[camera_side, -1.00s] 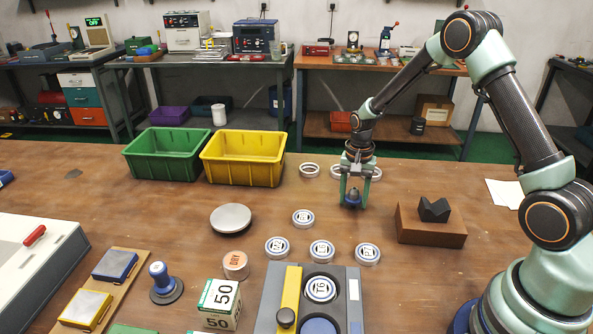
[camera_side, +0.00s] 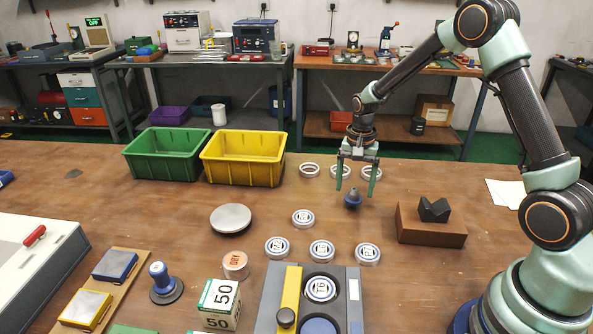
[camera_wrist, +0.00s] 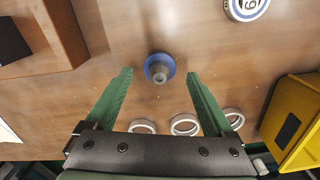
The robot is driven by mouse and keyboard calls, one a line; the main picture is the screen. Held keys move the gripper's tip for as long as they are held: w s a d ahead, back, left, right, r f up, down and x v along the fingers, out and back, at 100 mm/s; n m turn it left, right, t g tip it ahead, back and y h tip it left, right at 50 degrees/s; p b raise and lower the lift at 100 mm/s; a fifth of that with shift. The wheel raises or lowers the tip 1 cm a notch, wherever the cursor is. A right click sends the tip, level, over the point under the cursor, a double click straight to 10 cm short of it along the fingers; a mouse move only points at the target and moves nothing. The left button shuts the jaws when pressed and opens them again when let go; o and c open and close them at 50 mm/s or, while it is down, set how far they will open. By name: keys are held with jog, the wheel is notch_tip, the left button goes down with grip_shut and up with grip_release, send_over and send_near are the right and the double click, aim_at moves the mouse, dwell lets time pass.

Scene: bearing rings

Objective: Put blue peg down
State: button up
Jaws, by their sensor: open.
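The blue peg (camera_side: 352,199) has a round blue base and a grey upper part. It stands upright on the wooden table, left of the brown block. It also shows in the wrist view (camera_wrist: 159,70), between and beyond the fingertips. My gripper (camera_side: 357,186) is open and empty just above the peg, its green fingers spread to either side. The fingers also show wide apart in the wrist view (camera_wrist: 160,72), with clear gaps to the peg.
Several white rings (camera_side: 310,170) lie behind the peg. Labelled bearing rings (camera_side: 303,218) lie in front and left. A brown block (camera_side: 432,231) with a black V-piece stands right. Yellow (camera_side: 243,157) and green (camera_side: 162,154) bins stand back left. A fixture (camera_side: 354,304) is at the front.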

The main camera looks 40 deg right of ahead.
aim_at(354, 189)
notch_tip(354, 189, up, 8)
jog(key=shift+f, duration=0.25)
jog(key=s+a+r+n+t, duration=0.5)
jog(key=s+a+r+n, duration=0.5)
jog(key=s, duration=0.5)
notch_tip(354, 189, up, 3)
jog(key=shift+r+n+t, duration=0.1)
jog(key=shift+n+t, duration=0.2)
jog(key=shift+n, duration=0.7)
